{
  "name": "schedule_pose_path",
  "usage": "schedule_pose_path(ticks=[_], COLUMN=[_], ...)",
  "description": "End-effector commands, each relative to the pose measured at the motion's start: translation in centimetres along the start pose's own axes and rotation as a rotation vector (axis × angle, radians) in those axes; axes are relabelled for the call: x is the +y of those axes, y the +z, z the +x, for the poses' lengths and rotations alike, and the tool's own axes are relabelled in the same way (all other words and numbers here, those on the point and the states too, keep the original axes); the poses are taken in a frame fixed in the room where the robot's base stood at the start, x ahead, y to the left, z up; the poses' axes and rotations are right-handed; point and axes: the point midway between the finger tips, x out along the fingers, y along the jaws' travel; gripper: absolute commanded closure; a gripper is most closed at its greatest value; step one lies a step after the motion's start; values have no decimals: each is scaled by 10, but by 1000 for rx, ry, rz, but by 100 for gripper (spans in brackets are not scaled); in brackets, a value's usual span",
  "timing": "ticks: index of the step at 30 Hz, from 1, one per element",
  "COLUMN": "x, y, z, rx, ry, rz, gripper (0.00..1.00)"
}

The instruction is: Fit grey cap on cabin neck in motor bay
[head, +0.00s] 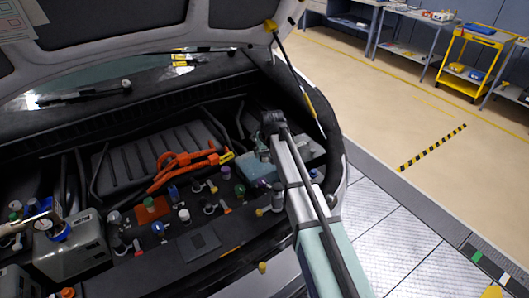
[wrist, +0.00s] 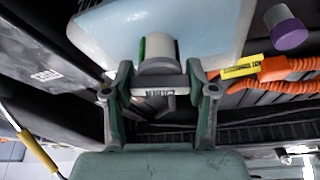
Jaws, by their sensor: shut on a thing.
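My gripper (wrist: 160,70) shows in the wrist view with one finger on each side of a grey cap (wrist: 161,50), and it is shut on it. A strip of green shows along the cap's left side. The cap stands in front of a pale blue translucent tank (wrist: 215,28). In the head view the pale blue tank (head: 258,172) is at the right of the motor bay (head: 150,150), beside my arm. The cabin neck cannot be made out behind the cap, so I cannot tell whether the two touch. My fingertips are not clear in the head view.
A purple cap (wrist: 290,28) and orange hoses (wrist: 275,67) lie right of my gripper in the wrist view. The orange hoses (head: 185,160) cross the bay's middle. Several coloured caps crowd the front. The raised hood (head: 110,20) hangs above, with a strut (head: 295,70) near my arm.

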Motion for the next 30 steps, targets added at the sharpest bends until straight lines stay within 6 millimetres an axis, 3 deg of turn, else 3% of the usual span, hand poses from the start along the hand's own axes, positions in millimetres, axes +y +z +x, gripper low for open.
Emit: schedule_pose_path(ticks=[12, 23, 30], x=[0, 0, -1], y=[1, 1, 0], z=[2, 2, 3], rx=[-4, -4, -3], ry=[103, 112, 183], rz=[244, 267, 436], gripper=[70, 70, 70])
